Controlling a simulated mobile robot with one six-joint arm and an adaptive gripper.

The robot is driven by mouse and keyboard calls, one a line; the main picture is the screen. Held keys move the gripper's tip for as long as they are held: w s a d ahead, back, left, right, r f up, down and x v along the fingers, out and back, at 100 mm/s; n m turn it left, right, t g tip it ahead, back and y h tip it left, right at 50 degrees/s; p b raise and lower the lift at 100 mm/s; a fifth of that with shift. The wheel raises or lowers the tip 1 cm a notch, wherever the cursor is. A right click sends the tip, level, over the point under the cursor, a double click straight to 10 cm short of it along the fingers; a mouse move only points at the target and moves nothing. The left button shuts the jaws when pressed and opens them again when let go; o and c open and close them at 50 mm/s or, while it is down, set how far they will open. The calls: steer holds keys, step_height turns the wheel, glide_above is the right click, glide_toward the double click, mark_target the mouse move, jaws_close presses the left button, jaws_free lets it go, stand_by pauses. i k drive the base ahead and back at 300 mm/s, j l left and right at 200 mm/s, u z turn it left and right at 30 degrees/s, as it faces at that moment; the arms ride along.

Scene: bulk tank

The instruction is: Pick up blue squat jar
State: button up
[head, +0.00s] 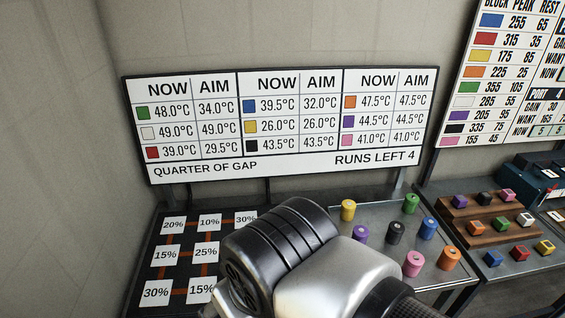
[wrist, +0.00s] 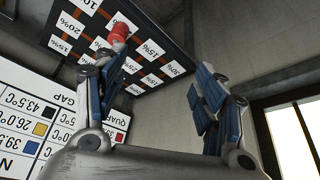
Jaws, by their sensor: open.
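The blue squat jar (head: 428,228) stands upright on a grey metal table (head: 375,213) in the head view, at the right of a loose group of jars. It is in front of the green jar (head: 411,203) and behind the orange jar (head: 450,258). My gripper (wrist: 160,85) is open and empty in the wrist view, its two blue-padded fingers wide apart. The blue jar does not show there. In the head view my arm hides the gripper.
Yellow (head: 348,210), purple (head: 360,233), black (head: 396,232) and pink (head: 413,263) jars share the table. A black percentage board (head: 180,235) lies left. The red jar (wrist: 119,33) shows against it beside a finger. A block rack (head: 480,221) stands right.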

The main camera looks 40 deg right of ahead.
mark_target(429, 225)
steer(key=z, duration=2.55)
steer(key=i+l+z, duration=0.1)
steer(key=i+l, duration=0.45)
steer(key=i, duration=0.25)
steer(key=i+l+z, duration=0.15)
steer(key=i, duration=0.3)
steer(key=l, duration=0.1)
